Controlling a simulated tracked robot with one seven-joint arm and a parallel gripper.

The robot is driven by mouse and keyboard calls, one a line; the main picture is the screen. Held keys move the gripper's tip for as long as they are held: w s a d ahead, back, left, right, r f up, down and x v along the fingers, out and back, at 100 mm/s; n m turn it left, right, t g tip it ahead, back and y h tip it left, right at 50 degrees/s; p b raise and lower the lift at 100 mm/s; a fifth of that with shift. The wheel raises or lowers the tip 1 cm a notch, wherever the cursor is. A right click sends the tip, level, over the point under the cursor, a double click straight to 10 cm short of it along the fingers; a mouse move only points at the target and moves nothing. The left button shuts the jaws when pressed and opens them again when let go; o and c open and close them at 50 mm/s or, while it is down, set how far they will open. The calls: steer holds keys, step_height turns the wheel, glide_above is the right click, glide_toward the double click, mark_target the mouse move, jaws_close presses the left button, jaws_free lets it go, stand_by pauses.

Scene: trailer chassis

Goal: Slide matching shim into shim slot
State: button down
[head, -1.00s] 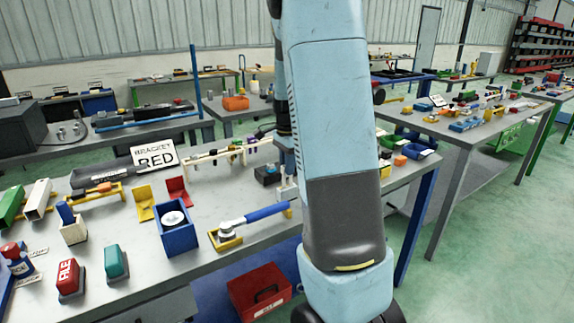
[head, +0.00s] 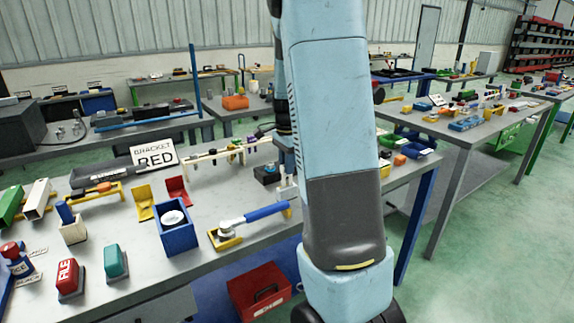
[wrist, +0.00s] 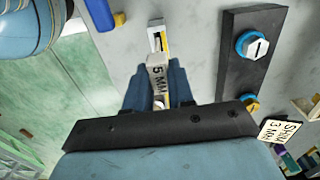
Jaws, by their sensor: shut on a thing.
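In the wrist view my gripper (wrist: 156,72) has its two blue fingers shut on a pale shim (wrist: 157,78) marked "5 MM". The shim stands between the fingers above the grey bench top. Just past the fingertips is a small white-and-yellow piece (wrist: 157,38); I cannot tell whether it is the shim slot or whether the shim touches it. A tag (wrist: 280,130) at the right appears to read "SHIM 3 MM". In the head view my arm hides the gripper and the shim.
A blue bar (wrist: 100,13) lies at upper left, near the bench edge. The head view shows a blue-handled tool (head: 262,213) and a blue box (head: 178,239) on the bench.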

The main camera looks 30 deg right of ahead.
mark_target(286, 186)
steer(key=shift+f, duration=2.4)
stand_by(0.7)
steer(key=shift+c, duration=1.7)
jaws_free()
steer(key=shift+r, duration=3.55)
